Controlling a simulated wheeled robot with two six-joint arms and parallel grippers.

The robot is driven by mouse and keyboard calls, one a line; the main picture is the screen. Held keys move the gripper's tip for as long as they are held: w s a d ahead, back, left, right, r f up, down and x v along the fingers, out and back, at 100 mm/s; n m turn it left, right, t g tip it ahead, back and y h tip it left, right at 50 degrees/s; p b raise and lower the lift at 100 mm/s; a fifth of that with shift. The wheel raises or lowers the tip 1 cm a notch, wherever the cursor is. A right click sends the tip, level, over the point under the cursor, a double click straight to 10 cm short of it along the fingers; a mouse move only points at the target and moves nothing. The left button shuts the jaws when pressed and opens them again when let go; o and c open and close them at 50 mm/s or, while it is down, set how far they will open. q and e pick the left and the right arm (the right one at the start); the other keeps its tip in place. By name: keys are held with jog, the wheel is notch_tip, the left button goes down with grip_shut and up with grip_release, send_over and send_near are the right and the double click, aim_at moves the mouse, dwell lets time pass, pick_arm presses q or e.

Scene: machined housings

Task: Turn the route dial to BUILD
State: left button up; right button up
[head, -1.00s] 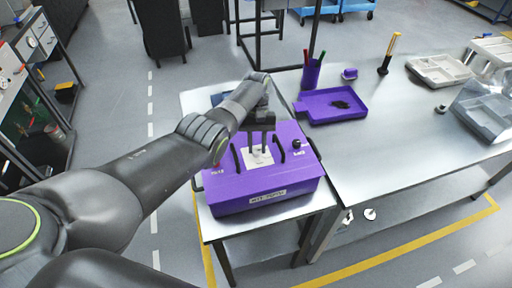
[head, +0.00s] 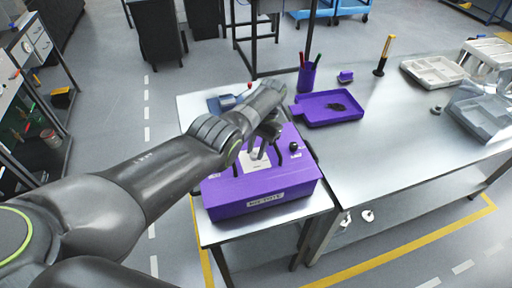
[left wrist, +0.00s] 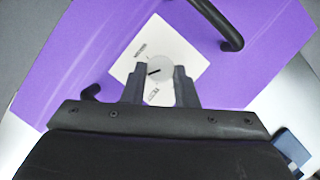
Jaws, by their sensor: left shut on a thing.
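The purple box (head: 228,205) stands on the small metal table. A white plate on its top carries the round grey route dial, seen in the left wrist view (left wrist: 158,70) with a dark pointer line slanting toward the left. Small labels lie above left of and below the dial; I cannot read them surely. My left gripper (head: 257,153) is over the plate, its wrist tilted. In the left wrist view its two fingers (left wrist: 159,74) sit on either side of the dial, shut on it. In the head view the dial is mostly hidden by the gripper. My right gripper is out of view.
Black handles (left wrist: 232,40) rise from the box top beside the plate, and a black knob (head: 293,147) sits at its right. A purple tray (head: 312,112), a pen cup (head: 306,78) and grey trays (head: 435,72) are on the bench to the right.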

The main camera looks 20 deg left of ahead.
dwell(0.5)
pick_arm(q)
jog(key=o, duration=1)
jog(key=shift+r, duration=0.1)
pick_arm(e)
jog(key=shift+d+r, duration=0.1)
